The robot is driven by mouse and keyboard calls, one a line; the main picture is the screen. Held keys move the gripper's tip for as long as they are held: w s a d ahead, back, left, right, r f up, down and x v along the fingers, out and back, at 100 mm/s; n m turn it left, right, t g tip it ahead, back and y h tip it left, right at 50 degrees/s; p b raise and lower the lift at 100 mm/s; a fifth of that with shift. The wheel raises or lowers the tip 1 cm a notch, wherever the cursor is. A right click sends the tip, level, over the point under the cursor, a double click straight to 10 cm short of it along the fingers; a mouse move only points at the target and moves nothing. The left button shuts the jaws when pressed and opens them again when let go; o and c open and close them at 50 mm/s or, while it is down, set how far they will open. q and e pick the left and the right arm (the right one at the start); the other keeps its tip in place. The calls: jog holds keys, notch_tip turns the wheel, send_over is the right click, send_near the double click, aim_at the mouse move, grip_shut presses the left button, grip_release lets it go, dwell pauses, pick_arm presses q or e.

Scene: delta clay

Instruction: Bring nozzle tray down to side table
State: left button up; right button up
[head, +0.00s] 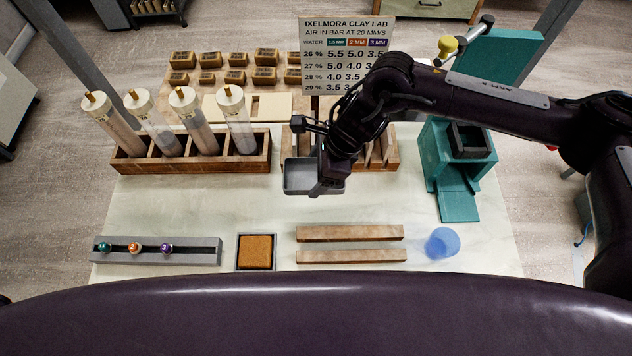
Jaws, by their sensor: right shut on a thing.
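A small grey open tray (299,180), which looks like the nozzle tray, is in my right gripper (322,184). The gripper is shut on its right side and holds it over the middle of the pale worktable (200,205), in front of a slotted wooden rack (381,158). The tray looks empty. The gripper hides its right edge and part of the wooden rack. I cannot tell for sure which surface is the side table; a low wooden-edged unit (432,8) shows at the top edge. My left gripper is out of view.
A wooden rack (190,165) of several clear tubes stands at left. A grey holder (190,257) with three coloured nozzles, a brown sponge (256,251), two wooden bars (350,233) and a blue cup (441,243) line the front. A teal press (445,165) stands right; a sign (345,35) stands behind.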

notch_tip(320, 180, down, 9)
jog(key=shift+r+p, duration=0.15)
jog(key=shift+p, duration=1)
jog(key=o, duration=0.7)
jog(key=b+v, duration=0.2)
jog(key=v, duration=0.2)
jog(key=shift+w+d+r+b, duration=0.1)
jog(key=shift+d+r+b, duration=0.15)
jog(key=shift+b, duration=0.1)
jog(key=d+b, duration=0.4)
jog(key=d, duration=0.6)
jog(key=shift+d+b, duration=0.3)
jog(key=shift+b, duration=0.05)
jog(key=shift+d+r, duration=0.2)
jog(key=shift+d, duration=0.4)
